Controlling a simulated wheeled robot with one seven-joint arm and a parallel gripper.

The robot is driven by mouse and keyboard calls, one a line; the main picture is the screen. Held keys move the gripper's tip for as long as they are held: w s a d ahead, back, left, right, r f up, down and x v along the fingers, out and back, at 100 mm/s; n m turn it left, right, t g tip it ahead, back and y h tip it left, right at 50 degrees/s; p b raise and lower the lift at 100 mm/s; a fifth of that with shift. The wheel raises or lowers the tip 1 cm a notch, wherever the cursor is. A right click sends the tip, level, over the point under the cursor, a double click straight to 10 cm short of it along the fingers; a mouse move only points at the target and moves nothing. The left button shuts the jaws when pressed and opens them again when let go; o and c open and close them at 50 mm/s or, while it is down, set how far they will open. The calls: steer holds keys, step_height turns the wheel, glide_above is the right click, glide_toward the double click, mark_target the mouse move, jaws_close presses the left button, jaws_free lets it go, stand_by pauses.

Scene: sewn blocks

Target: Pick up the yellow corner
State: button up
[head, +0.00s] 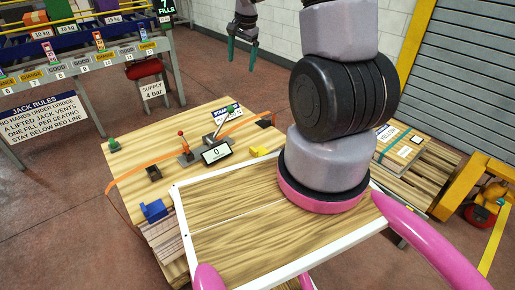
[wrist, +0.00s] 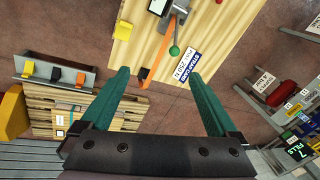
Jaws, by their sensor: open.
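The yellow corner (head: 260,152) is a small piece lying on the wooden table (head: 215,115) in the head view, near the table's right side, just left of my arm's big links. My gripper (head: 242,62) is high in the head view, above and beyond the table, well apart from the yellow corner. Its two teal fingers are spread with nothing between them. In the wrist view my gripper (wrist: 160,75) is also open and empty, with the table's edge and an orange strap (wrist: 150,76) below.
A pallet with a carton (head: 405,145) stands to the right.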

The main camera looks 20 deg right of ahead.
step_height(320, 180, down, 15)
steer(key=w+d+m+g, duration=0.1)
steer(key=w+d+m, duration=0.1)
steer(key=m+g, duration=0.2)
glide_above(254, 149)
steer(key=shift+h, duration=0.3)
steer(key=f, duration=1.9)
steer(key=shift+w+d+f, duration=0.2)
steer(key=shift+w+d, duration=0.1)
steer(key=shift+w, duration=0.05)
steer(key=shift+s+a+f, duration=0.15)
steer(key=shift+f, duration=1.45)
steer(key=shift+s+a+f, duration=0.1)
steer(key=shift+f, duration=1.45)
steer(key=c, duration=1.5)
